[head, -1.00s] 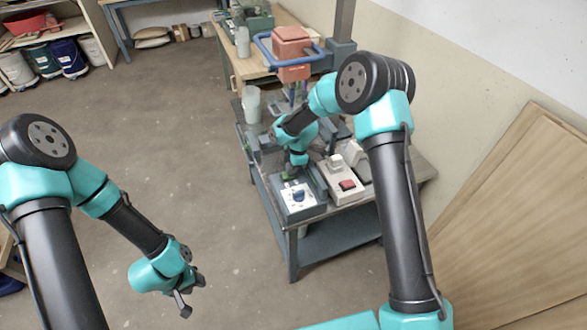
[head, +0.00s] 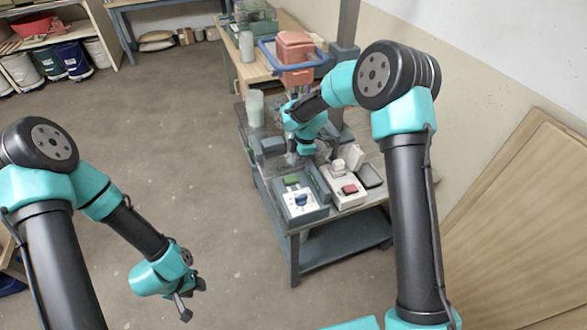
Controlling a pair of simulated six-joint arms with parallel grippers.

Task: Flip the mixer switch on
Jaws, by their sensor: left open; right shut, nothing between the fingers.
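The mixer (head: 297,50) has a salmon-coloured head and a blue handlebar, and stands at the back of the grey cart. Toward the cart's front is a control box (head: 303,204) with a white face, a blue knob (head: 301,199) and a green part (head: 291,180) behind it. Beside it on the right is a beige box with a red switch (head: 349,189). I cannot tell which control is the mixer switch, or its setting. My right gripper (head: 293,160) is shut and empty, just behind the control box. My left gripper (head: 184,306) is open and empty above the floor.
The grey cart (head: 297,231) also carries a translucent cup (head: 255,108) at its left edge and a dark tray (head: 370,176) at the right. A wooden table (head: 240,70) stands behind. Wooden boards (head: 530,220) lean on the right wall. The floor on the left is clear.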

